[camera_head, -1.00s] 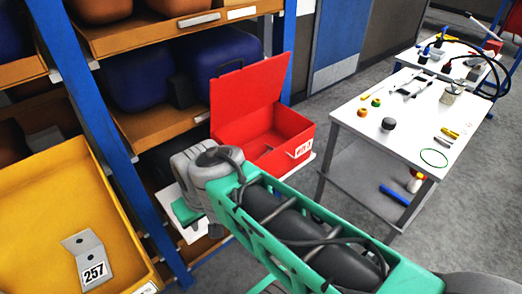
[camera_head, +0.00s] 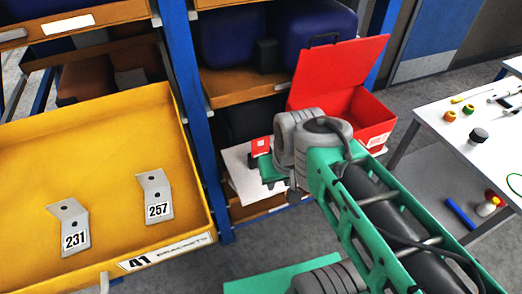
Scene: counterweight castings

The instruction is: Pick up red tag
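A small red tag-like piece (camera_head: 261,146) shows in the head view just above the green end part of my gripper (camera_head: 267,172). It stands over a white board (camera_head: 238,162) in front of the blue rack. My grey wrist hides much of the gripper. I cannot tell whether the fingers hold the red piece or are only beside it.
A yellow bin (camera_head: 110,132) at the left holds brackets marked 231 (camera_head: 73,228) and 257 (camera_head: 155,197). An open red box (camera_head: 366,120) stands right behind my wrist. A blue rack post (camera_head: 195,120) is close left. A white-topped table (camera_head: 450,128) stands at the right.

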